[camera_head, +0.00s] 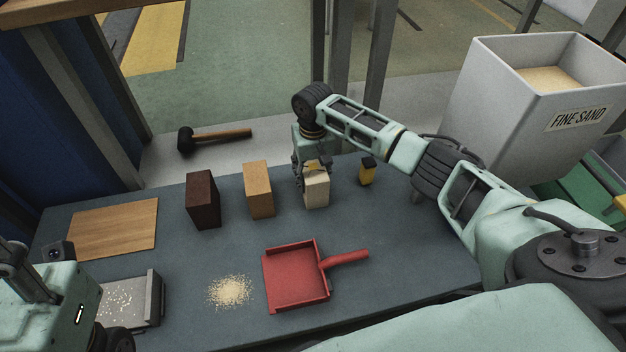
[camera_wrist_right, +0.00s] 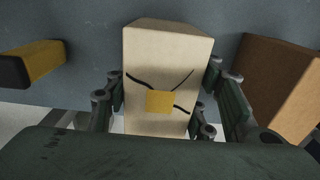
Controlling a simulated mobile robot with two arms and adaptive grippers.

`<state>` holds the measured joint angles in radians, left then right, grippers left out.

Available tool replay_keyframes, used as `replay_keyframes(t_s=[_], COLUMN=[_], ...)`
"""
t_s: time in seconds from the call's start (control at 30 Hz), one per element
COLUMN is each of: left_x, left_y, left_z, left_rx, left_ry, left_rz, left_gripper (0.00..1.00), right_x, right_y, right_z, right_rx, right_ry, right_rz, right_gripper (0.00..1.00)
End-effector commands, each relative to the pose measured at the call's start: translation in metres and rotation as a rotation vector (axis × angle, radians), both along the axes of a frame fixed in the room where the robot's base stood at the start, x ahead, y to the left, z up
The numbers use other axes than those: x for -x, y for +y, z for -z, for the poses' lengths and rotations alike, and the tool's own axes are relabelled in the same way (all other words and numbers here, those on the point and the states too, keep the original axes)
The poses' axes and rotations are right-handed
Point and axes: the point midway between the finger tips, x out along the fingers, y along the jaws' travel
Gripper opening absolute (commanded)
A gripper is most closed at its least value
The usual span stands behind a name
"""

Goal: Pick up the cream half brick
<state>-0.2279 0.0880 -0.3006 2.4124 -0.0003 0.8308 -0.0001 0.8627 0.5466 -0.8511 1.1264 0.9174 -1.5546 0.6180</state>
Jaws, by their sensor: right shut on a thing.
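The cream half brick (camera_head: 316,189) stands upright on the dark grey table, at the right end of a row of three bricks. My right gripper (camera_head: 312,172) comes down over it from above and is shut on it. In the right wrist view the cream brick (camera_wrist_right: 162,75) sits between the two fingers (camera_wrist_right: 163,100), with a small yellow square and dark lines on its face. I cannot tell whether its base is off the table. My left gripper is not clearly shown; part of my left arm is at the lower left.
A tan brick (camera_head: 259,190) and a dark brown brick (camera_head: 203,200) stand to the left. A yellow and black object (camera_head: 367,171) is close on the right.

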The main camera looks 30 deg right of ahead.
Motion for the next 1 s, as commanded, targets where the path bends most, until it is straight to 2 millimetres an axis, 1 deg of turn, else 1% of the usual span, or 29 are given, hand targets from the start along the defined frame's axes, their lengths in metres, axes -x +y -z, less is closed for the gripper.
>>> replay_keyframes(t_s=[0.03, 0.3, 0.4, 0.57, 0.67, 0.73, 0.77, 0.8, 0.87, 0.9, 1.0], left_x=[0.0, 0.0, 0.0, 0.0, 0.0, 0.001, 0.001, 0.0, 0.001, 0.002, 0.004], left_y=[0.0, 0.0, 0.0, 0.0, 0.0, 0.0, 0.001, 0.001, 0.001, 0.002, 0.002], left_z=[0.0, 0.0, 0.0, 0.0, -0.003, -0.007, -0.005, 0.001, 0.004, 0.001, -0.005], left_rx=[0.0, 0.0, 0.0, 0.0, 0.0, 0.002, 0.001, -0.001, 0.0, 0.002, 0.004], left_ry=[0.0, 0.0, 0.0, 0.001, 0.0, -0.003, 0.01, 0.039, 0.06, 0.065, 0.077], left_rz=[0.0, 0.0, 0.0, 0.0, 0.0, 0.0, 0.0, 0.0, 0.002, 0.002, 0.003], left_gripper=[0.45, 0.45, 0.45, 0.45, 0.45, 0.45, 0.45, 0.45, 0.45, 0.45, 0.45], right_x=[0.0, 0.0, -0.001, -0.001, -0.001, -0.001, -0.001, -0.001, -0.001, -0.002, -0.001], right_y=[0.0, 0.0, 0.0, 0.0, 0.0, 0.0, 0.0, 0.0, 0.0, 0.0, 0.0], right_z=[0.0, 0.0, -0.001, -0.001, -0.005, -0.012, -0.016, -0.023, -0.033, -0.043, -0.064], right_rx=[0.001, 0.001, 0.0, 0.0, 0.0, 0.0, 0.0, 0.0, -0.001, -0.002, -0.001], right_ry=[0.0, 0.0, -0.002, -0.002, -0.003, -0.003, -0.003, -0.003, -0.004, -0.006, -0.004], right_rz=[0.0, 0.0, 0.0, 0.0, 0.0, 0.0, 0.0, 0.0, 0.0, 0.0, 0.0], right_gripper=[0.31, 0.07, 0.0, 0.0, 0.0, 0.0, 0.0, 0.0, 0.0, 0.0, 0.0])
